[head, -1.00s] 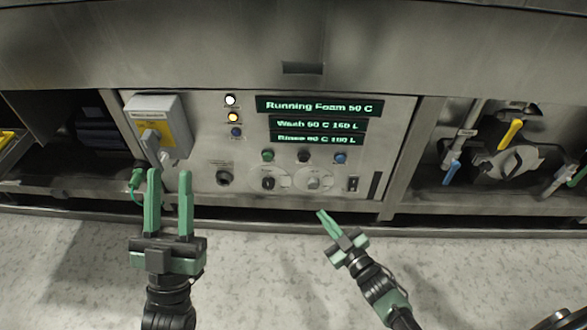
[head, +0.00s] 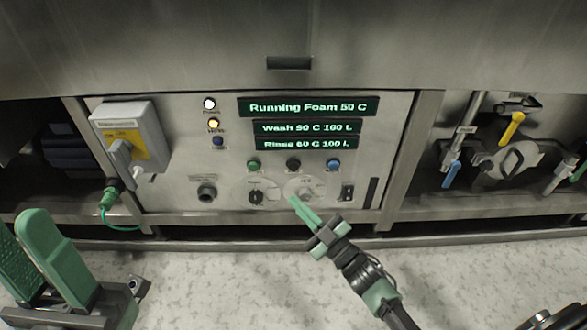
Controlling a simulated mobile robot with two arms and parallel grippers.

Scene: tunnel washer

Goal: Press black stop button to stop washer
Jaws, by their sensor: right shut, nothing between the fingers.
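The black stop button (head: 293,165) sits in the row of three buttons on the washer's control panel (head: 225,180), between a green button (head: 254,165) and a blue button (head: 333,164). The display (head: 308,107) above reads "Running Foam 50 C". My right gripper (head: 296,203) is shut and empty, its fingertips in front of the right-hand dial (head: 304,190), below the black button and apart from it. My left gripper (head: 42,258) is open and empty at the lower left, away from the panel; its fingers are cut near the frame edge.
A grey isolator box (head: 128,140) with a yellow plate sticks out at the panel's left. A green cable plug (head: 108,196) hangs below it. A second dial (head: 255,197) and a rocker switch (head: 347,192) flank the right-hand dial. Valves with a yellow handle (head: 512,128) are at the right.

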